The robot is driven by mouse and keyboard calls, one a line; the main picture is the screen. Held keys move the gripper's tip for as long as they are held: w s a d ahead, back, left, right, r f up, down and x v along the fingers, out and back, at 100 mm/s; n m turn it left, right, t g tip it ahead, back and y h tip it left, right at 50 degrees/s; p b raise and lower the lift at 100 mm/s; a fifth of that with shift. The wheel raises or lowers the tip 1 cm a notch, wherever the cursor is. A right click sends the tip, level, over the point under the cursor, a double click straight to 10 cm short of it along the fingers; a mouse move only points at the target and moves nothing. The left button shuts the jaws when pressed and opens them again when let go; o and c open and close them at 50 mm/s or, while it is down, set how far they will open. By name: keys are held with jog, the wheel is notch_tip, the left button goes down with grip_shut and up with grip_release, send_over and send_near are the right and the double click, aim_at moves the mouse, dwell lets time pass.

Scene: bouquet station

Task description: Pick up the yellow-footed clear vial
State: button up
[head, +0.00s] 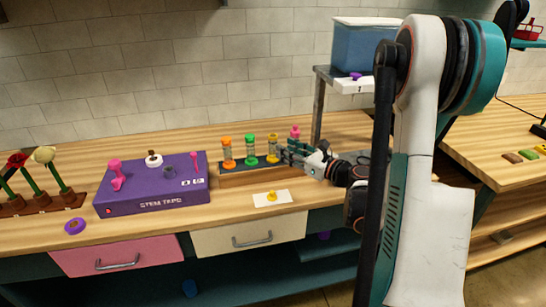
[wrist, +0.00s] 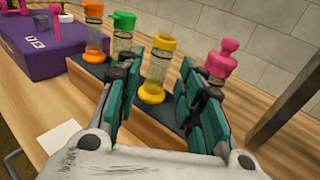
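The yellow-footed clear vial (wrist: 158,66) has a yellow top and a wide yellow foot. It stands upright in the dark rack (wrist: 92,72), between the green-topped vial (wrist: 123,38) and the pink-topped vial (wrist: 222,58). In the head view the yellow-footed vial (head: 272,149) is third from the left in the row. My gripper (wrist: 153,92) is open and empty, its teal fingers to either side of the vial in the wrist view, with visible gaps. In the head view my gripper (head: 288,152) reaches in from the right and partly hides the pink-topped vial's lower part.
An orange-topped vial (head: 227,152) stands at the rack's left end. A purple box (head: 150,187) with pink pieces lies to the left. A white card (head: 282,200) with a small yellow piece (head: 271,195) lies in front. A metal stand (head: 318,105) rises behind at right.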

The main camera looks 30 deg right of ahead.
aim_at(276, 143)
jog(key=b+x, duration=0.2)
jog(key=x, duration=0.5)
jog(key=shift+w+r, duration=0.1)
jog(key=shift+w, duration=0.1)
grip_shut()
